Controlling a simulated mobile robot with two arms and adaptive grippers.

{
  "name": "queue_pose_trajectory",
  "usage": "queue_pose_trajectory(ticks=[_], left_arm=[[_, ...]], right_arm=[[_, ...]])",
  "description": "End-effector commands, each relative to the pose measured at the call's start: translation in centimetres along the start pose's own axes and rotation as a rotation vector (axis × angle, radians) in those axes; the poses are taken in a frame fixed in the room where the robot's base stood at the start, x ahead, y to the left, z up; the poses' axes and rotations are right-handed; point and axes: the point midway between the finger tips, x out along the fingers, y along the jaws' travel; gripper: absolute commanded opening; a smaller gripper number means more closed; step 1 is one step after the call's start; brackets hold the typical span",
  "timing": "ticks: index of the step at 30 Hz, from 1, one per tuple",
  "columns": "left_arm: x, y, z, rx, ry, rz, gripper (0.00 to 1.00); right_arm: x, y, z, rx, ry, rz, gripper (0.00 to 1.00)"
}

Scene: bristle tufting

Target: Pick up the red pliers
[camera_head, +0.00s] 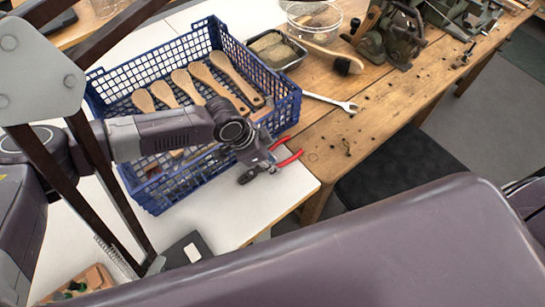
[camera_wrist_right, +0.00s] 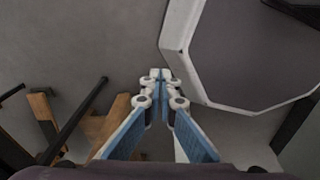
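The red pliers (camera_head: 291,159) show as two red handles at the right end of the blue basket, over the corner of the white tabletop. Their jaws are hidden behind my left gripper (camera_head: 259,172). My left gripper reaches over the basket from the left and is right at the pliers, its fingers pointing down. I cannot tell whether its fingers are closed on the pliers or only beside them. My right gripper (camera_wrist_right: 160,76) shows in the right wrist view with its fingertips together and nothing between them. It is away from the pliers, above the grey floor.
The blue basket (camera_head: 134,186) holds several wooden brush handles (camera_head: 203,76). A wrench (camera_head: 331,102) lies on the wooden bench (camera_head: 390,105), with a tray (camera_head: 276,50) and a brush (camera_head: 330,54) behind. A dark seat (camera_head: 400,166) stands below the bench.

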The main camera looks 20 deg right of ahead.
Motion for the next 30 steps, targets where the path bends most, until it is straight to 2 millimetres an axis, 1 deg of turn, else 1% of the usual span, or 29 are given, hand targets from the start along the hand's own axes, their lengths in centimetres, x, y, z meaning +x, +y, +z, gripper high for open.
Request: queue_pose_trajectory(ticks=[5, 10, 17, 26, 30], left_arm=[[0.0, 0.0, 0.0, 0.0, 0.0, 0.0, 0.19], [0.0, 0.0, 0.0, 0.0, 0.0, 0.0, 0.0], [0.0, 0.0, 0.0, 0.0, 0.001, 0.0, 0.0], [-0.1, -0.1, -0.1, 0.001, 0.002, -0.001, 0.0], [-0.8, -0.1, -0.4, 0.002, 0.003, -0.001, 0.0]], right_arm=[[0.0, 0.6, 0.1, 0.001, -0.001, 0.007, 0.0], [0.0, 0.6, 0.1, 0.002, -0.001, 0.007, 0.0], [0.0, 0.6, 0.1, 0.002, -0.001, 0.006, 0.0], [0.1, -0.2, -0.1, 0.005, 0.001, -0.002, 0.0], [0.2, -0.4, -0.1, 0.005, 0.001, -0.004, 0.0]])
